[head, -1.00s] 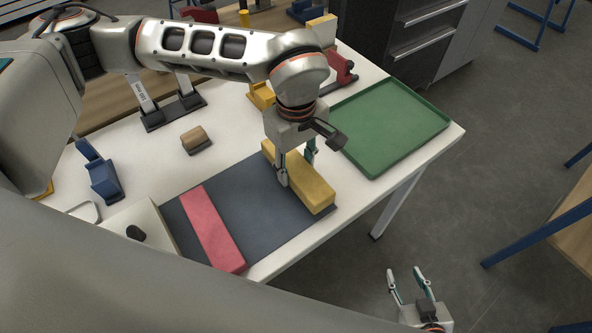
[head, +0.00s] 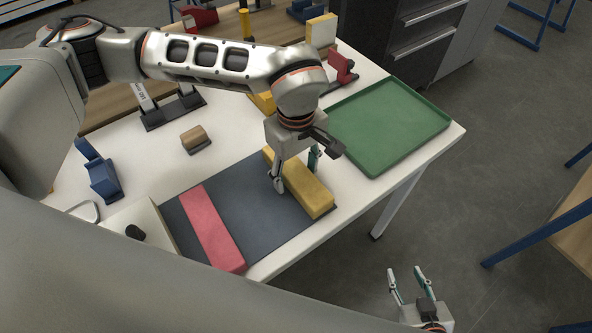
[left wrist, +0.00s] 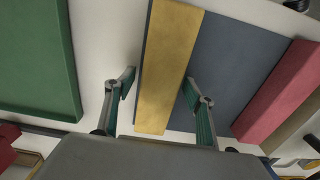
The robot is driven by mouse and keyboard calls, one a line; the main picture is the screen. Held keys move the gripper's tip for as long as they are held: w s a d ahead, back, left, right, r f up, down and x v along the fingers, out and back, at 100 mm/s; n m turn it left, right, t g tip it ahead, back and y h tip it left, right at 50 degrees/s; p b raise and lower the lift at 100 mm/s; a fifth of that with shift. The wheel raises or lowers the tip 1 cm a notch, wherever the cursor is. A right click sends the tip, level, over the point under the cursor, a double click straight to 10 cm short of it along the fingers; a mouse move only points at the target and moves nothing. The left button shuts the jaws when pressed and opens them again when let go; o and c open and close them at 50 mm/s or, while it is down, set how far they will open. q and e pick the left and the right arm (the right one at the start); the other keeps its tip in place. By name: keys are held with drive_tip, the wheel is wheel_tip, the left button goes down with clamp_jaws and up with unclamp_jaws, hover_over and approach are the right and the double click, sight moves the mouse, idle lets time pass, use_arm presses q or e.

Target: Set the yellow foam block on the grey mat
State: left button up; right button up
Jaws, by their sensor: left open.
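The yellow foam block (head: 309,191) lies along the right edge of the grey mat (head: 245,215), parallel to that edge. In the left wrist view the block (left wrist: 168,65) covers part of the mat (left wrist: 232,60), with a thin dark strip of mat on its other side. My left gripper (head: 297,172) is open, its fingers on either side of the block and apart from it. It also shows in the left wrist view (left wrist: 163,92). My right gripper (head: 409,284) is low at the bottom right, away from the table, with its fingers apart and empty.
A red block (head: 211,228) lies on the mat's left part. A green tray (head: 385,165) stands to the right. A wooden piece (head: 194,137), a blue holder (head: 103,180) and a white box (head: 150,222) are around the mat. The table's front edge is close.

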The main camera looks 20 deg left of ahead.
sight(296, 171)
use_arm(q)
wheel_tip(296, 171, up, 12)
idle(0.5)
drive_tip(key=shift+r, duration=0.1)
